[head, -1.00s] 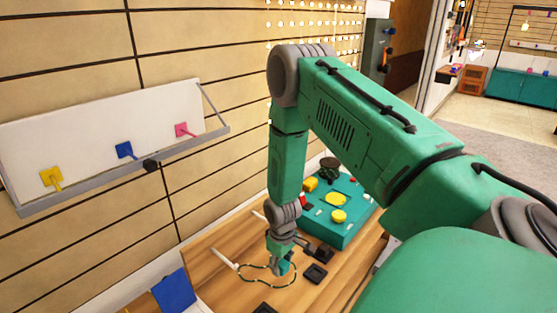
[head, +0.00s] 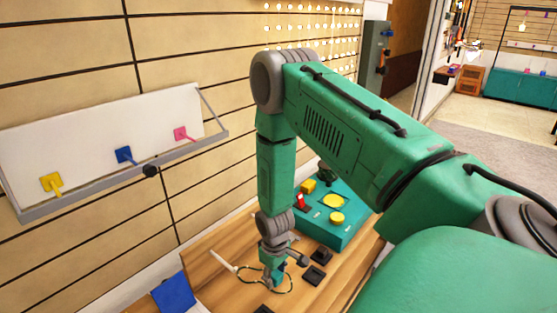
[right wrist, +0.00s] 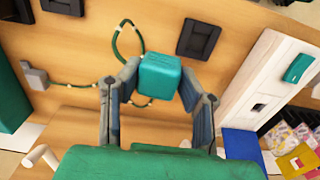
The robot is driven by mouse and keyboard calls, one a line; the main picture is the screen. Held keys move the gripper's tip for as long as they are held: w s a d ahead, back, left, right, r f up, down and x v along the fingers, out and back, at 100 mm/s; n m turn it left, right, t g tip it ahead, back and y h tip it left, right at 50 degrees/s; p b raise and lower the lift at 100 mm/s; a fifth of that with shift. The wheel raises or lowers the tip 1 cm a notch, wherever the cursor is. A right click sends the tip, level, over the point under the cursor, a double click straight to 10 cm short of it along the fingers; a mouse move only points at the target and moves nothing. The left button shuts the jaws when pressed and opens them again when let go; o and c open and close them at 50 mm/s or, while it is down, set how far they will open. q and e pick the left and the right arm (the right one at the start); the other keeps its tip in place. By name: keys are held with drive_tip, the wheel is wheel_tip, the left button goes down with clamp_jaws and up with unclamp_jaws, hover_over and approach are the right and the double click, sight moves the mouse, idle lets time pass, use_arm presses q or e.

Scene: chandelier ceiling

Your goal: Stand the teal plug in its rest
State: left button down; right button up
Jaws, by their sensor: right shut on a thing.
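The teal plug (right wrist: 160,75) is a rounded block between the fingers of my right gripper (right wrist: 159,88), which is shut on it. In the head view the right gripper (head: 275,268) hangs over the wooden table, with the teal plug (head: 279,284) partly hidden below it. A dark green cord with light bands (right wrist: 118,40) loops beside the plug. Square black frames lie on the table, one (right wrist: 198,35) just beyond the plug and another (right wrist: 63,5) at the top edge; which is the plug's rest I cannot tell. My left gripper is not in view.
A teal box with yellow buttons (head: 337,217) stands behind the gripper on the table. A white peg (head: 224,260) and a blue panel (head: 174,293) are to the left. Bare wood (right wrist: 160,30) lies between the frames.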

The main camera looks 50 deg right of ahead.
drive_tip(key=a+p, duration=0.1)
drive_tip(key=a, duration=0.5)
drive_tip(key=shift+s+r, duration=0.15)
drive_tip(key=shift+r, duration=0.05)
drive_tip(key=shift+f, duration=0.1)
idle(0.5)
drive_tip(key=shift+f+b, duration=1.75)
drive_tip(key=shift+f, duration=1.45)
drive_tip(key=shift+f, duration=0.1)
drive_tip(key=shift+f, duration=0.6)
drive_tip(key=shift+a, duration=0.1)
drive_tip(key=shift+h, duration=0.7)
